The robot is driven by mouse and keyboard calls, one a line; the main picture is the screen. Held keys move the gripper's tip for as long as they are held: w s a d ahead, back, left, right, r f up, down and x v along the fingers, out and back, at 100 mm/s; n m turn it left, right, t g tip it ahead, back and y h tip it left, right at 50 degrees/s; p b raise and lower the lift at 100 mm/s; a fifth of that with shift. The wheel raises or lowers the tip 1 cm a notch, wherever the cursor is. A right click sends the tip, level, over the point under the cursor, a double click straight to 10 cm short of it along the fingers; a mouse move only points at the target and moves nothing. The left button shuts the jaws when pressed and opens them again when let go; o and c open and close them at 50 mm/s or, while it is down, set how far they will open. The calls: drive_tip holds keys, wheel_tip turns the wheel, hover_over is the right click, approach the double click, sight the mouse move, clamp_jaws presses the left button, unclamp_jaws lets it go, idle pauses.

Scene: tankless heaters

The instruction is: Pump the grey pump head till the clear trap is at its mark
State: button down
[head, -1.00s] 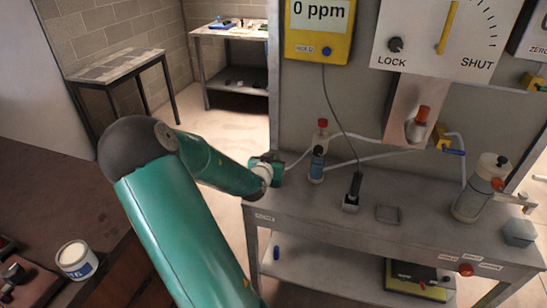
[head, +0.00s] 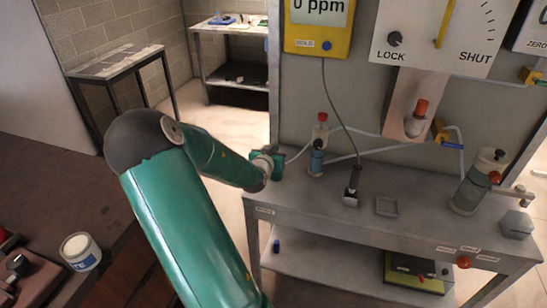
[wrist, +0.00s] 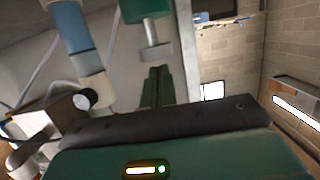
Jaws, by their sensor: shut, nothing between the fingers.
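My gripper (head: 277,162) is at the left end of the grey bench in the head view, beside a small bluish bottle. Its green fingers are together and empty in the wrist view (wrist: 156,85). Just beyond the fingertips, a grey block (wrist: 158,52) on a short stem under a green body looks like the pump head; contact cannot be told. The clear trap seems to be the pale cylinder (head: 472,190) with a blue-grey band and dark cap at the bench's right; its mark is too small to read.
A small bluish bottle (head: 317,158) and a red-capped bottle (head: 320,130) stand near my gripper. Thin hoses cross the bench. A grey hexagonal block (head: 517,224) sits right.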

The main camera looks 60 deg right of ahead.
drive_tip(key=shift+r, duration=0.55)
drive_tip(key=v, duration=1)
drive_tip(key=shift+w, duration=0.1)
